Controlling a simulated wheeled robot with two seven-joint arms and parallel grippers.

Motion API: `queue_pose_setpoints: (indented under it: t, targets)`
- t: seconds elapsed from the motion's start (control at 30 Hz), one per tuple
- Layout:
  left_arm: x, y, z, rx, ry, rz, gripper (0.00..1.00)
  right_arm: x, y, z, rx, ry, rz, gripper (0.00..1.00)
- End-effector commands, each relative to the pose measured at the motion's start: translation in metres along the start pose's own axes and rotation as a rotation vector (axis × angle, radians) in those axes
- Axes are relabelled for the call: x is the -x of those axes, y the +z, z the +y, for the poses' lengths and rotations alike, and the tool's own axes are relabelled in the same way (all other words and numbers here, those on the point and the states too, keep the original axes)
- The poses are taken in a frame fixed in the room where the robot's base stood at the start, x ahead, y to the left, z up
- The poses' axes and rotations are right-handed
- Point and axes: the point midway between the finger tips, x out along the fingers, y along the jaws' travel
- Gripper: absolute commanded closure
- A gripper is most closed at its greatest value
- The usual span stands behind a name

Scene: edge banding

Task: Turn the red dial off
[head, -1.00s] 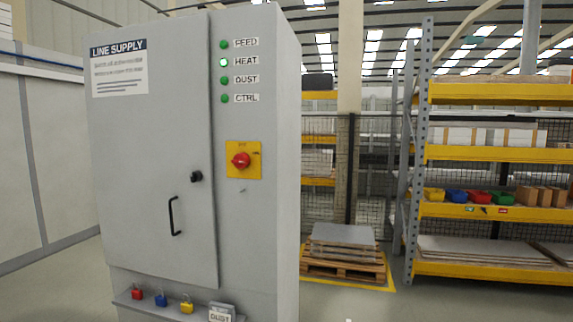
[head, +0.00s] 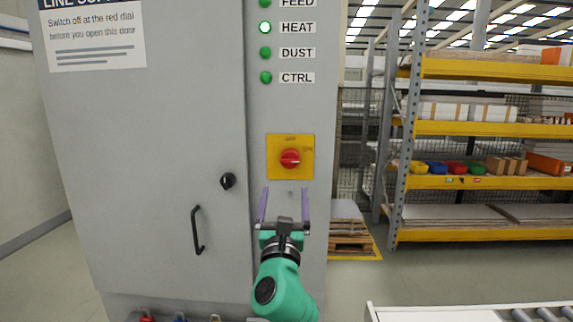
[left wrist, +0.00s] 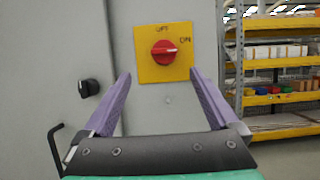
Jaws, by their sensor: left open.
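The red dial (head: 290,158) sits on a yellow plate (head: 273,172) on the front of a grey cabinet. In the left wrist view the dial (left wrist: 163,52) has a pale pointer mark turned right, toward the word ON; OFF is printed above it. My left gripper (head: 284,192) is open and empty just below the plate. Its two purple fingers also show in the left wrist view (left wrist: 160,78), one on each side below the dial, apart from it. My right gripper does not show.
The cabinet door has a black handle (head: 197,230) and a black knob lock (head: 227,181). Green lamps (head: 265,53) are above the dial. Yellow-and-grey shelving (head: 470,128) stands at the right. A roller conveyor (head: 470,314) edges in at lower right.

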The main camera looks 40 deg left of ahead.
Motion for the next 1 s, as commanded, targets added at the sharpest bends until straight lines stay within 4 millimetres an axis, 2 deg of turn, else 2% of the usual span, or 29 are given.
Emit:
queue_pose_setpoints:
  t: [0.03, 0.2, 0.4, 0.53, 0.77, 0.8, 0.87, 1.0]
  targets:
    - [-0.015, 0.005, 0.001, 0.001, 0.003, -0.001, 0.06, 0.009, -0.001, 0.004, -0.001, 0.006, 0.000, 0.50]
    - [-0.062, 0.005, 0.000, 0.004, 0.002, 0.000, 0.06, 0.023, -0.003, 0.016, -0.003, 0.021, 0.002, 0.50]
    - [-0.107, 0.001, 0.000, 0.005, 0.001, 0.002, 0.06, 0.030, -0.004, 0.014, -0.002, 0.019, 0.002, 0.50]
    - [-0.120, -0.001, 0.000, 0.005, -0.001, 0.003, 0.06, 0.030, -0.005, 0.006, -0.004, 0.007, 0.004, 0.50]
    - [-0.121, -0.001, -0.001, 0.005, -0.003, 0.003, 0.06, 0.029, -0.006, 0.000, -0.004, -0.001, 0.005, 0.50]
    - [-0.121, -0.001, -0.001, 0.005, -0.002, 0.003, 0.10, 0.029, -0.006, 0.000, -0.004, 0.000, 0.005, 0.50]
    - [-0.121, -0.001, -0.001, 0.005, -0.002, 0.003, 0.33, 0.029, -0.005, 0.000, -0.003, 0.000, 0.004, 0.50]
    - [-0.121, -0.001, -0.001, 0.005, -0.002, 0.003, 0.86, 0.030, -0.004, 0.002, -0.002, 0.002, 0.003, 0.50]
